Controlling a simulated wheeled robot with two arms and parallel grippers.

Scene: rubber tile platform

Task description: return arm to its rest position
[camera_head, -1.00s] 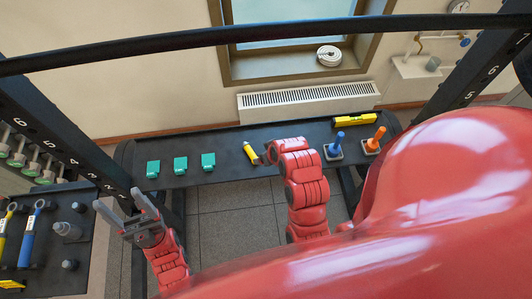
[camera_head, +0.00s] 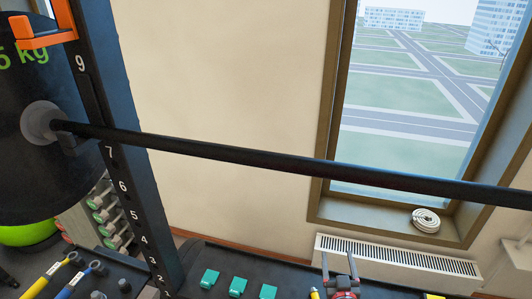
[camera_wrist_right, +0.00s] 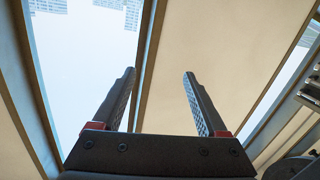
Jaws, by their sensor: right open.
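My right gripper (camera_head: 337,262) shows at the bottom of the head view. Its two dark fingers stand apart and point up, above a red wrist. In the right wrist view the same gripper (camera_wrist_right: 158,76) is open, with nothing between its fingers; window and wall show behind it. The rest of my right arm is below the head view's edge. My left gripper is not in view.
A black bar (camera_head: 290,162) crosses the head view in front. A numbered upright (camera_head: 120,170) and a weight plate (camera_head: 40,130) stand at left. Teal blocks (camera_head: 237,286) sit on the dark bench at the bottom. A radiator (camera_head: 395,265) and window (camera_head: 410,120) are behind.

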